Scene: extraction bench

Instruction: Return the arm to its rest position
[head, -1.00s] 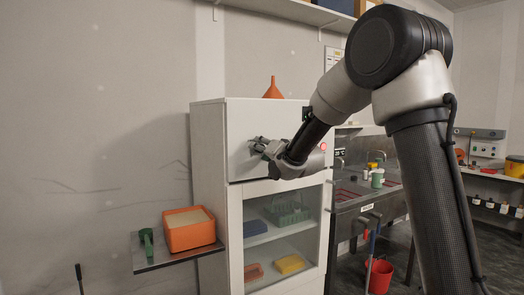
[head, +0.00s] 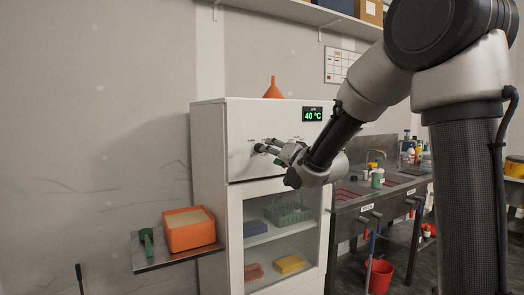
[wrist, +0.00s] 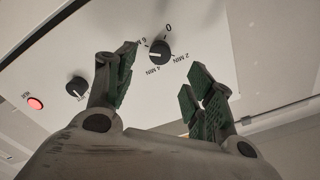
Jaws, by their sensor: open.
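My gripper (head: 268,150) is in front of the white cabinet's upper panel (head: 245,135) in the head view. In the wrist view my gripper (wrist: 158,92) is open, its green-padded fingers apart with nothing between them. A black timer knob (wrist: 160,50) with minute marks shows beyond the gap between the fingers. A second black knob (wrist: 76,87) and a lit red lamp (wrist: 35,103) are to its left. Whether a fingertip touches the panel cannot be told. The green display (head: 313,114) on the panel reads 40 °C.
An orange funnel (head: 273,88) stands on top of the cabinet. Below the panel is a glass door (head: 283,240) with racks and boxes behind it. A side shelf (head: 160,262) holds an orange box (head: 189,229) and a green scoop (head: 147,240). A sink bench (head: 395,190) stands right; a red bucket (head: 379,277) is below.

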